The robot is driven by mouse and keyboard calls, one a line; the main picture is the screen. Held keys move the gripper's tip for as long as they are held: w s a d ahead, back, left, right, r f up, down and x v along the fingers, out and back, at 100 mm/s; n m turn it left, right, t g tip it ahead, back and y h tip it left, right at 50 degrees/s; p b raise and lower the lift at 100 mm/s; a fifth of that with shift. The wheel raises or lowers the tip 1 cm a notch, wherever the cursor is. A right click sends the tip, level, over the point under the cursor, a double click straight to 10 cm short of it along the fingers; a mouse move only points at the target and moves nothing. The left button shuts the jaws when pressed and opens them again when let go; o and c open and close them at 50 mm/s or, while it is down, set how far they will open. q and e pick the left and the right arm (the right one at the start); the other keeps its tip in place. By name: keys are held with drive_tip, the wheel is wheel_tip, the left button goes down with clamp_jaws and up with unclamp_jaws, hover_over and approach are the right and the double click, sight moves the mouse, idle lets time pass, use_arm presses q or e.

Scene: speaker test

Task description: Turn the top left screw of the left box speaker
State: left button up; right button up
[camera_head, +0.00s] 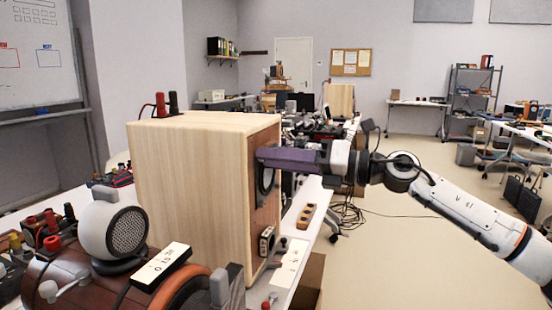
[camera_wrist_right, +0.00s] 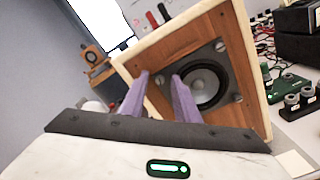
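The left box speaker (camera_head: 180,180) is a large pale wooden box on the bench, left of centre in the head view. Its brown front faces right. In the right wrist view its front carries a dark round driver (camera_wrist_right: 205,85) in a square frame with screws at the corners, such as the upper right screw (camera_wrist_right: 220,46). My right gripper (camera_head: 261,154) has its purple fingertips close to the front, by the driver. In the wrist view its two fingers (camera_wrist_right: 158,78) stand apart, with a small screw head seen between them; contact cannot be told. My left gripper is not in view.
Another wooden box speaker (camera_head: 340,98) stands farther back. A round grey speaker (camera_head: 126,230) and cluttered parts fill the near left. A wooden block with holes (camera_head: 305,218) lies on the white bench right of the box. Open floor (camera_head: 400,260) lies to the right.

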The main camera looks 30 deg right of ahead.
clamp_jaws()
use_arm(q)
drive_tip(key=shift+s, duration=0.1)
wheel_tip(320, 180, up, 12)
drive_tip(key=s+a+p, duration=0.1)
drive_tip(key=p, duration=1.6)
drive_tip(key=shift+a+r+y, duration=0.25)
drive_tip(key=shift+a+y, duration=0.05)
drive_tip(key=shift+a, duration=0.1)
use_arm(e)
drive_tip(key=shift+f+m, duration=0.15)
drive_tip(key=shift+m, duration=6.45)
